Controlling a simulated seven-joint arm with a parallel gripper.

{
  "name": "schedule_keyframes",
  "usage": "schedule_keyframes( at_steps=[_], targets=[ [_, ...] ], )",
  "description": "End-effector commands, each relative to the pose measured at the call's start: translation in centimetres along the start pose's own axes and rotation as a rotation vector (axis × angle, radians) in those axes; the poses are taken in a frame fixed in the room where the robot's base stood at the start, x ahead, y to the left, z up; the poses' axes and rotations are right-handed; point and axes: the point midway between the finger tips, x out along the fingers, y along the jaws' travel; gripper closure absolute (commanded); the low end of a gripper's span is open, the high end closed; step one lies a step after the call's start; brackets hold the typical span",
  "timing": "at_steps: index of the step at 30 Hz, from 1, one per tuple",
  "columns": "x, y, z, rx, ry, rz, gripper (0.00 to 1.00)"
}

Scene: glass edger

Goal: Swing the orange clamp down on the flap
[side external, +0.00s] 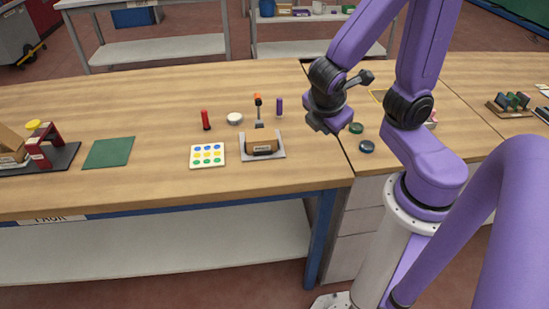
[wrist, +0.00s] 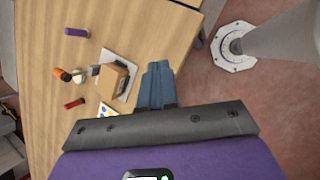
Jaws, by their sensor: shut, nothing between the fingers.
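The orange-tipped clamp (side external: 258,100) stands upright behind a small cardboard box (side external: 262,143) on a grey metal plate (side external: 279,154). In the wrist view the orange clamp tip (wrist: 63,75) is left of the box (wrist: 112,79). The clamp handle looks raised, away from the box flap; the flap itself is too small to make out clearly. My gripper (side external: 322,128) is above the table, to the right of the box and apart from it. In the wrist view its fingers (wrist: 157,72) are together and empty.
A dotted white board (side external: 207,155) lies left of the plate. Dark round pieces (side external: 367,146) lie to the right. A green mat (side external: 108,152) lies further left.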

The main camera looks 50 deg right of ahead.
Motion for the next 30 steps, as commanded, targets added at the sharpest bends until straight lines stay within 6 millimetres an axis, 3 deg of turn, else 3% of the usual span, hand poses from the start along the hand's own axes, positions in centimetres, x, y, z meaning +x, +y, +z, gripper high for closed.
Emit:
schedule_keyframes(
  at_steps=[3,10,14,15,20,30],
  targets=[
    [-2.2,-3.5,-0.9,0.103,0.199,-0.134,1.00],
    [-5.9,-7.4,-1.9,0.205,0.423,-0.309,1.00],
    [-6.6,-7.7,-2.2,0.240,0.455,-0.346,0.58],
    [-6.8,-7.4,-2.4,0.263,0.455,-0.357,0.53],
    [-7.3,-4.5,-3.3,0.441,0.436,-0.422,0.53],
    [-7.3,5.9,-3.8,0.969,0.393,-0.607,0.53]
  ],
)
